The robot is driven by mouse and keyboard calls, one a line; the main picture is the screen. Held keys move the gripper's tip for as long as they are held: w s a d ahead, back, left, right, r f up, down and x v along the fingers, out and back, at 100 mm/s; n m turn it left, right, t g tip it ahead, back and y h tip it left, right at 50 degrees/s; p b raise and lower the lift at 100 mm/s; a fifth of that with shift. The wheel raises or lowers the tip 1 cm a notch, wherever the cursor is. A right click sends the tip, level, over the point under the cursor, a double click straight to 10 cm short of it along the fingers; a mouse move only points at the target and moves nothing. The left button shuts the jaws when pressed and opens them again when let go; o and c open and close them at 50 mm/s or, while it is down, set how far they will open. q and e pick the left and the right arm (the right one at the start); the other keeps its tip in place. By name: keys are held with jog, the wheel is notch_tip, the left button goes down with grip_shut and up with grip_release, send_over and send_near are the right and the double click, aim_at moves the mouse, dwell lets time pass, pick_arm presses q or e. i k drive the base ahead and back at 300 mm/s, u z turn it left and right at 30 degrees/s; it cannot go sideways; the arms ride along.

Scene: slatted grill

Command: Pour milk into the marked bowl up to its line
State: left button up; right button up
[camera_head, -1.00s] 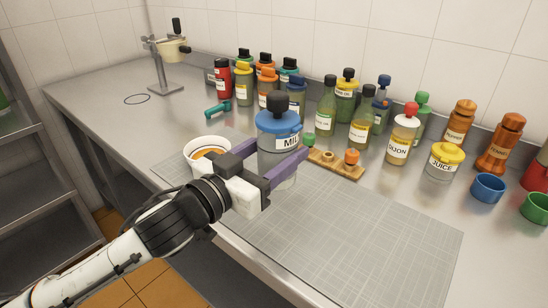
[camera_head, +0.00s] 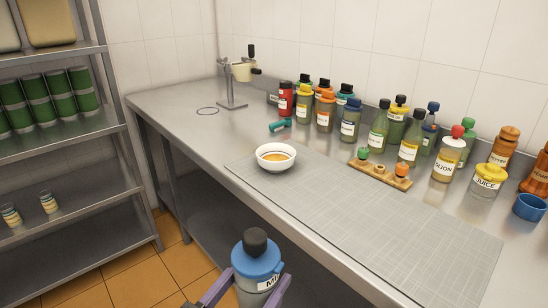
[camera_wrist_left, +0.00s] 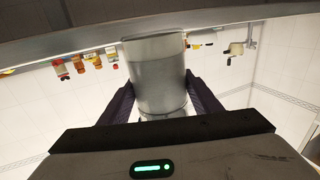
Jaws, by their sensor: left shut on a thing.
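The milk bottle (camera_head: 257,262) has a grey body, a blue lid with a black knob and a partly visible label. It stands about upright, held in front of the counter's edge. My left gripper (camera_head: 256,284) is shut on it, purple fingers on both sides. In the left wrist view, which is upside down, the bottle (camera_wrist_left: 157,80) sits between the fingers. A white bowl (camera_head: 262,163) with something orange inside stands on the grey mat's far left corner, apart from the bottle. I cannot make out a line on it. My right gripper is not in view.
The grey gridded mat (camera_head: 370,215) is clear beyond the bowl. A wooden board (camera_head: 370,178) with small pegs lies behind it, before rows of labelled bottles. A clamp stand (camera_head: 232,85) is at the back left. A metal shelf (camera_head: 85,125) stands at the left.

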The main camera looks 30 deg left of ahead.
aim_at(275, 158)
jog(key=u, duration=2.4)
jog(key=i, duration=1.55)
jog(key=z, duration=3)
